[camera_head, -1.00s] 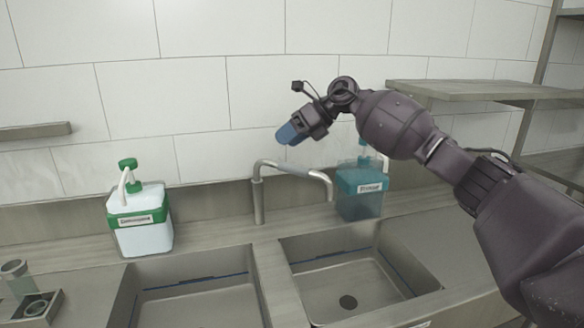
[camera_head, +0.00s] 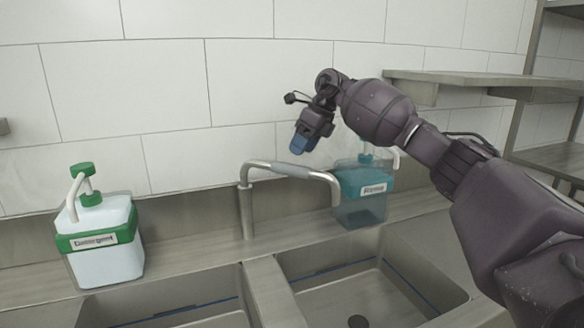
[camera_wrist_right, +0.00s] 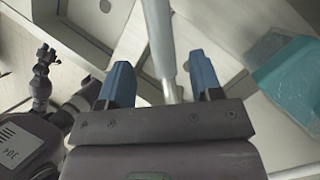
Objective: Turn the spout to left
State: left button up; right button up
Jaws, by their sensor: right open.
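The metal spout (camera_head: 292,171) rises from the counter behind the sinks. Its horizontal arm extends to the right and ends in a downward bend above the right sink. My right gripper (camera_head: 303,144), with blue fingers, is just above the spout's arm in the head view. In the right wrist view the spout (camera_wrist_right: 160,40) runs between the two open, spread fingers of that gripper (camera_wrist_right: 161,75). Nothing is gripped, and I cannot tell whether a finger touches the spout. My left gripper is not in view.
A green-and-white detergent dispenser (camera_head: 104,262) stands left of the spout. A teal rinse dispenser (camera_head: 362,207) stands close to the spout's right end. Two sink basins lie in front, with a divider (camera_head: 272,290) between. A metal shelf (camera_head: 470,84) is at the right.

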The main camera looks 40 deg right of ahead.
aim_at(293, 166)
jog(key=x, duration=0.6)
jog(key=shift+w+f, duration=0.15)
jog(key=shift+f, duration=0.1)
jog(key=shift+c, duration=0.2)
jog(key=shift+a, duration=0.1)
grip_shut()
